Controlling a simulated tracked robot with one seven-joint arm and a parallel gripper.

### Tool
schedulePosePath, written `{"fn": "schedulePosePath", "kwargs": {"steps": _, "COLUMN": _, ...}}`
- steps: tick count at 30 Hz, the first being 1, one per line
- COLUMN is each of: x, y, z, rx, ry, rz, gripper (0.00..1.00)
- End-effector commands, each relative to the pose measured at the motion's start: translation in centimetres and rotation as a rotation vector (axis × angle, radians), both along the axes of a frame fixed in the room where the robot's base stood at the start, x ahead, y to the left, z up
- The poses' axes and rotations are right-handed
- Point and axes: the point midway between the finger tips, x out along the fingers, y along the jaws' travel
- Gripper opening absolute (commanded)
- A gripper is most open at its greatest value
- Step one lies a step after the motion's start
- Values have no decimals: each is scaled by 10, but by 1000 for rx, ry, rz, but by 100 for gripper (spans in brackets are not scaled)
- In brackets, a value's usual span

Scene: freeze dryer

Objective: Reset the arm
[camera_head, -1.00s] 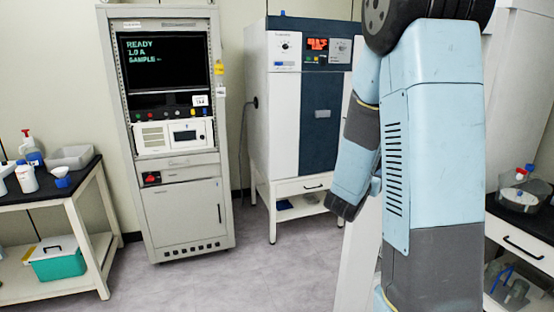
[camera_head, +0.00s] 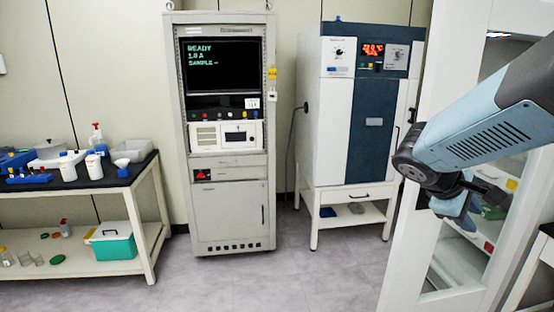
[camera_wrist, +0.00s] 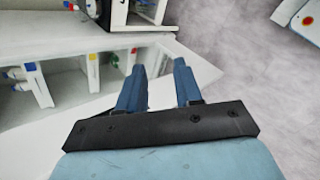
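My arm (camera_head: 490,135) reaches in from the right edge of the head view, bent down toward its wrist. My gripper hangs below the wrist in front of the white glass-doored cabinet, and its fingers are partly hidden there. In the wrist view my gripper (camera_wrist: 159,66) shows two blue fingers standing apart with nothing between them. The gripper is open and empty. I cannot tell how close the fingers are to the cabinet door.
The white door frame (camera_head: 431,170) stands close by my arm. A blue-fronted oven-like unit (camera_head: 378,120) and a grey rack with a screen (camera_head: 230,215) stand behind. A bench (camera_head: 137,187) with bottles is at left. The middle floor (camera_head: 300,275) is clear.

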Motion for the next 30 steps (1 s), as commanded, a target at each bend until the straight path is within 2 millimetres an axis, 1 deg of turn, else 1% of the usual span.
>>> {"fn": "schedulePosePath", "kwargs": {"steps": 3, "x": -16, "y": 28, "z": 2, "rx": 169, "ry": -124, "rz": -81, "gripper": 35}}
{"fn": "schedulePosePath", "kwargs": {"steps": 6, "x": -25, "y": 54, "z": 4, "rx": 317, "ry": -222, "rz": -144, "gripper": 35}}
{"fn": "schedulePosePath", "kwargs": {"steps": 11, "x": -38, "y": 99, "z": 14, "rx": 560, "ry": -372, "rz": -235, "gripper": 35}}
{"fn": "schedulePosePath", "kwargs": {"steps": 12, "x": -40, "y": 110, "z": 17, "rx": 618, "ry": -406, "rz": -254, "gripper": 35}}
{"fn": "schedulePosePath", "kwargs": {"steps": 15, "x": -45, "y": 134, "z": 26, "rx": 751, "ry": -478, "rz": -294, "gripper": 35}}
{"fn": "schedulePosePath", "kwargs": {"steps": 18, "x": -49, "y": 152, "z": 35, "rx": 851, "ry": -527, "rz": -322, "gripper": 35}}
{"fn": "schedulePosePath", "kwargs": {"steps": 21, "x": -51, "y": 163, "z": 41, "rx": 912, "ry": -557, "rz": -340, "gripper": 35}}
{"fn": "schedulePosePath", "kwargs": {"steps": 23, "x": -52, "y": 167, "z": 43, "rx": 933, "ry": -565, "rz": -345, "gripper": 35}}
{"fn": "schedulePosePath", "kwargs": {"steps": 30, "x": -52, "y": 169, "z": 43, "rx": 943, "ry": -568, "rz": -349, "gripper": 35}}
